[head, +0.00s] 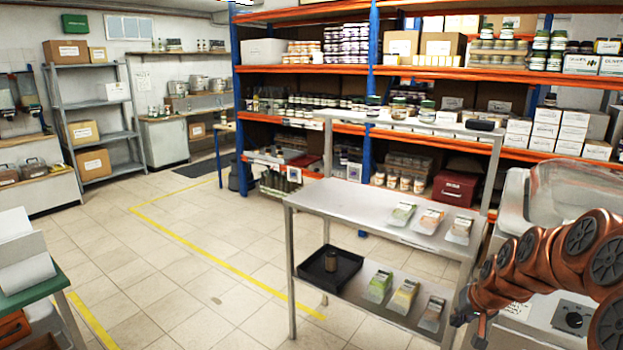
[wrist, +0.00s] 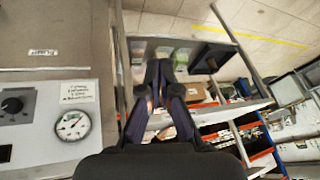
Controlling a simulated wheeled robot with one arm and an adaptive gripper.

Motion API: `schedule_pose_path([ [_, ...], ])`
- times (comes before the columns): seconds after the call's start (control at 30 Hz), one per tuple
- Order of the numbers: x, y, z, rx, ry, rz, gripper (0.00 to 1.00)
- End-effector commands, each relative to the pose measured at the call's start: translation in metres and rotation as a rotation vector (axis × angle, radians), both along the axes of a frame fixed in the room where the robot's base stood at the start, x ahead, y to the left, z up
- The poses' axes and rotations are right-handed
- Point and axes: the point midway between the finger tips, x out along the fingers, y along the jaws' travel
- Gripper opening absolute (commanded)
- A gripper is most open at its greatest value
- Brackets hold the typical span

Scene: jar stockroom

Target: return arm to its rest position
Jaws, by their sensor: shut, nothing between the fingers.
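My gripper (wrist: 159,72) shows in the wrist view with its two dark fingers close together and nothing held between them. In the head view my copper-coloured arm is folded at the lower right, beside the metal table; the fingers cannot be made out clearly there. In the wrist view the fingers point across the metal table and its lower shelf, with the black tray (wrist: 212,58) beyond them.
A steel table (head: 345,200) holds packets on top; its lower shelf holds a black tray (head: 345,277) and more packets. A machine with a dial (wrist: 72,124) is close at left in the wrist view. Orange-and-blue racks (head: 300,71) stand behind. Tiled floor (head: 170,270) at left is clear.

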Motion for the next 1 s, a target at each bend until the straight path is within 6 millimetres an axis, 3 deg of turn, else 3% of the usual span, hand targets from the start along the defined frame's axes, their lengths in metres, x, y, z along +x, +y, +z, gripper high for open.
schedule_pose_path([
  [0.1, -0.026, 0.048, 0.018, 0.002, 0.054, 0.081, 0.0],
  [0.27, -0.068, 0.1, 0.034, 0.0, 0.134, 0.169, 0.0],
  [0.4, -0.114, 0.136, 0.044, -0.01, 0.212, 0.235, 0.0],
  [0.7, -0.22, 0.185, 0.058, -0.053, 0.378, 0.333, 0.0],
  [1.0, -0.323, 0.203, 0.063, -0.096, 0.529, 0.373, 0.0],
])
